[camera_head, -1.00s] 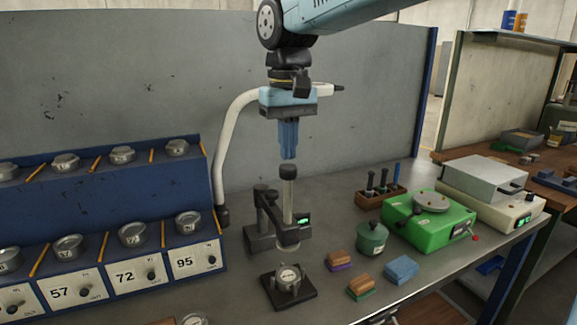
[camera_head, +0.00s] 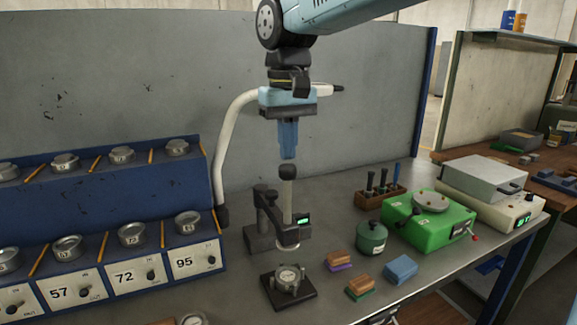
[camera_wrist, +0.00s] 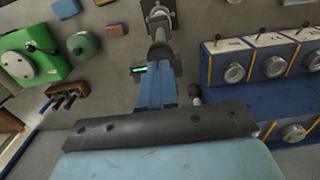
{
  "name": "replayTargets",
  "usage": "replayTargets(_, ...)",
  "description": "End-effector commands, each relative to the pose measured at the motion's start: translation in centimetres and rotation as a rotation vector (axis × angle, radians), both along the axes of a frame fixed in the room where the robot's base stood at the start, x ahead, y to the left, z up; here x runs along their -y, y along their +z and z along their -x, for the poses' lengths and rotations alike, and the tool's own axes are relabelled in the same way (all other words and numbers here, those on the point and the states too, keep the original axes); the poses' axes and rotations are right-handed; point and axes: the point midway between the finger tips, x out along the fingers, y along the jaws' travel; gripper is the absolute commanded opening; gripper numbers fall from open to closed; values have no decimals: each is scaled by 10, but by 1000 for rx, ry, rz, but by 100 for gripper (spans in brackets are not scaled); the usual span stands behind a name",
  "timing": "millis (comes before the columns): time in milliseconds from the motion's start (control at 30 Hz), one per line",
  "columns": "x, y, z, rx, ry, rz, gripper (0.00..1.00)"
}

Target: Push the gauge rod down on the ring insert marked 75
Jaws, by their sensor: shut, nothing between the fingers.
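My gripper (camera_head: 288,153) is shut and empty, pointing down just above the black-capped gauge rod (camera_head: 287,190). A small gap shows between the fingertips and the rod's cap. The rod stands upright in the dark gauge stand (camera_head: 265,236), which has a small green display. A ring insert (camera_head: 289,278) sits on a black square base in front of the stand; its marking is too small to read. In the wrist view my gripper (camera_wrist: 157,72) is seen from above, with the rod (camera_wrist: 160,50) beyond the fingertips.
A blue rack (camera_head: 120,225) with several round inserts and plates marked 57, 72 and 95 stands at left. A green device (camera_head: 430,215), a green pot (camera_head: 371,238) and coloured blocks (camera_head: 401,269) are at right. A white curved arm (camera_head: 230,140) rises behind my gripper.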

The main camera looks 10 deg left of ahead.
Motion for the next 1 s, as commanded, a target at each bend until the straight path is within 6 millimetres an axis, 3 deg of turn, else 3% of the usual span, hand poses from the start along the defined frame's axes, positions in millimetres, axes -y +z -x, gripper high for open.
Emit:
replayTargets(500, 0, -1, 0, 0, 0, 0, 0)
replayTargets(1000, 0, -20, 0, -1, 0, 1, 0)
